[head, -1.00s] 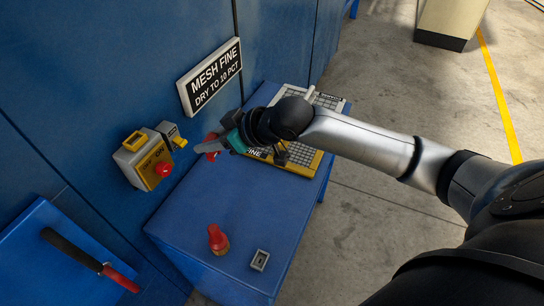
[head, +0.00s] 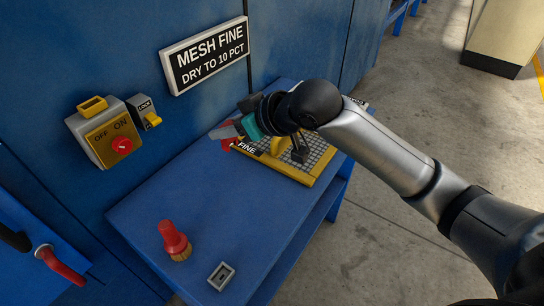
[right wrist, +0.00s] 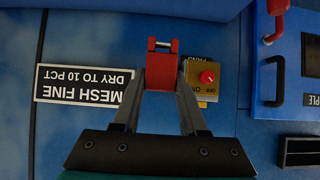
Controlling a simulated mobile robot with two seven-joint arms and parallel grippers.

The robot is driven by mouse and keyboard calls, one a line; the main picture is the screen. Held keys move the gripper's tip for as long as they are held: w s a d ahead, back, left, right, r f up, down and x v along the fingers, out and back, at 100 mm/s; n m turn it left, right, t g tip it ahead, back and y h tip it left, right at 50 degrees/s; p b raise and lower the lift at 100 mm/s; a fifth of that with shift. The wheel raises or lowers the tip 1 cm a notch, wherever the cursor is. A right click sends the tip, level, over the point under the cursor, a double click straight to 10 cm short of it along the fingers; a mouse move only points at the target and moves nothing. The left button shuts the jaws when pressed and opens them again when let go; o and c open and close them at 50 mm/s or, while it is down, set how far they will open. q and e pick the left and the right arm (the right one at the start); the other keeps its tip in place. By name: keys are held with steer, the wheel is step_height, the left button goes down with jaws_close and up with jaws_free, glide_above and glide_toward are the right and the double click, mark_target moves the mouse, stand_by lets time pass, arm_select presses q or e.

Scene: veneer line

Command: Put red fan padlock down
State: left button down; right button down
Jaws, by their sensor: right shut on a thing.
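My right gripper (head: 224,134) is shut on the red fan padlock (head: 229,145), which is partly hidden by the fingers in the head view. In the right wrist view the padlock (right wrist: 161,70) sits between the two fingertips, with its shackle end pointing away from the gripper. The gripper is over the far part of the blue bench (head: 225,205), beside the yellow-framed mesh screen (head: 312,178) marked FINE. I cannot tell how high above the bench the padlock is. My left gripper is not in view.
A red-handled brush (head: 174,238) and a small grey square fitting (head: 221,276) are on the near part of the bench. A yellow OFF/ON switch box (head: 105,133) with a LOCK fitting (head: 145,112) and a MESH FINE sign (head: 207,54) are on the blue wall. The bench middle is clear.

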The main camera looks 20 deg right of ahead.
steer(key=shift+d+f, duration=0.1)
steer(key=shift+f, duration=0.05)
steer(key=shift+d+f, duration=0.1)
steer(key=shift+f, duration=0.15)
steer(key=b, duration=0.6)
glide_above(241, 203)
step_height(241, 203, down, 20)
steer(key=shift+r, duration=0.25)
steer(key=shift+f, duration=0.2)
steer(key=shift+c, duration=2.2)
jaws_free()
steer(key=shift+r, duration=0.25)
steer(key=p+v, duration=0.3)
steer(key=v, duration=0.9)
